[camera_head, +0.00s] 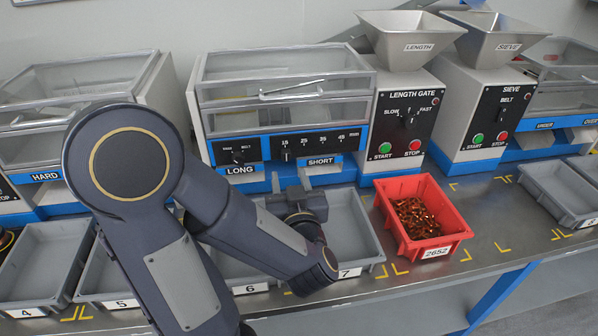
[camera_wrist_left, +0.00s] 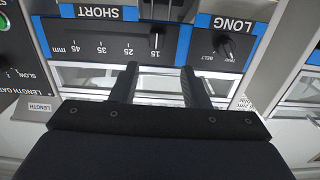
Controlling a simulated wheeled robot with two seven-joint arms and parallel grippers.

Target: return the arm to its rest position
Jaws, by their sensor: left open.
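My left arm (camera_head: 190,210) comes in from the left and reaches across the front of the sorting machines. My right gripper is in neither view.
A red bin (camera_head: 455,237) labelled 2652, holding copper-coloured parts (camera_head: 415,217), stands right of grey tray 7 (camera_head: 372,262). Grey trays 4 (camera_head: 24,305) and 5 line the left. The length gate (camera_head: 400,125) and sieve stand behind. The bench (camera_head: 505,245) right of the bin is clear.

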